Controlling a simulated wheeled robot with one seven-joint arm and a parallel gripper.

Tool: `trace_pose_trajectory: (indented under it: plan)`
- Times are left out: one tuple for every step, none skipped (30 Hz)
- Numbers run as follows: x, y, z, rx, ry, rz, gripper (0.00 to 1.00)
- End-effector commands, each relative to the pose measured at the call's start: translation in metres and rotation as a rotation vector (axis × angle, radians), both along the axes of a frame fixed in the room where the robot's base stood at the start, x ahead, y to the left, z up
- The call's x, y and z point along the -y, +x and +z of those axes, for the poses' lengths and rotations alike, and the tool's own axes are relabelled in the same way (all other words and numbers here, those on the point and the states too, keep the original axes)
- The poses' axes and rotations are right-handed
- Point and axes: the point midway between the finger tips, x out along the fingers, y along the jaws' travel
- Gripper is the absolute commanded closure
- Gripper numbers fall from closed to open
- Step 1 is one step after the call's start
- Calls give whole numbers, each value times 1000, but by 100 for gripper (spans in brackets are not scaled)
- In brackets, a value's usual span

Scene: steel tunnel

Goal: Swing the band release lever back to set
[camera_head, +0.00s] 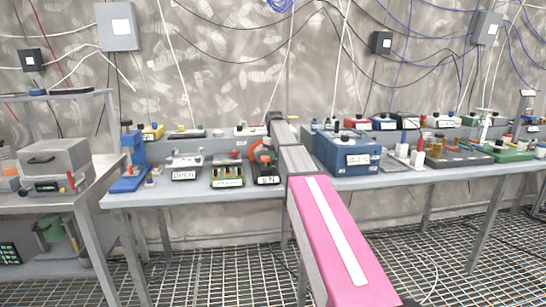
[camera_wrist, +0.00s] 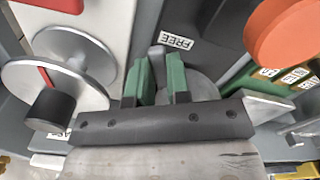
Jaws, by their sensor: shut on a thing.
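My gripper (camera_wrist: 161,82) shows in the wrist view with two green finger pads, close together and shut on a dark grey upright piece, which I take to be the band release lever (camera_wrist: 158,60). Most of the lever is hidden between the pads. A white label reading FREE (camera_wrist: 177,42) is on the dark panel just beyond the fingers. In the head view my arm reaches over the bench to a black device with an orange-red ring (camera_head: 262,154); the arm hides my gripper and part of the device.
In the wrist view, a disc with a red mark (camera_wrist: 50,80) and black knob is close left, and an orange round part (camera_wrist: 287,33) is close right. On the bench, a green tray (camera_head: 227,174) stands left of the device and a blue box (camera_head: 347,153) right.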

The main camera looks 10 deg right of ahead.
Motion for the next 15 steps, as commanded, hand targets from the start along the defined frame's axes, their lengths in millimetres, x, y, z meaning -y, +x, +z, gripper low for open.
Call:
trace_pose_trajectory:
  plan:
    - [1, 1, 0, 0, 0, 44, 100]
    - [2, 1, 0, 0, 0, 73, 100]
    - [2, 2, 0, 0, 0, 111, 100]
    - [3, 2, 0, 0, 0, 140, 100]
    - [3, 3, 0, 0, 0, 168, 100]
    - [4, 3, 1, 0, 0, 207, 100]
    - [5, 4, 0, 0, 0, 235, 100]
    - [5, 4, 1, 0, 0, 263, 100]
    - [6, 5, 1, 0, 0, 302, 100]
    - [6, 5, 1, 0, 0, 330, 100]
    - [7, 6, 1, 0, 0, 358, 100]
    - [7, 7, 1, 0, 0, 397, 100]
    - [8, 7, 1, 0, 0, 425, 100]
    - [8, 8, 1, 0, 0, 454, 100]
    - [9, 9, 1, 0, 0, 492, 100]
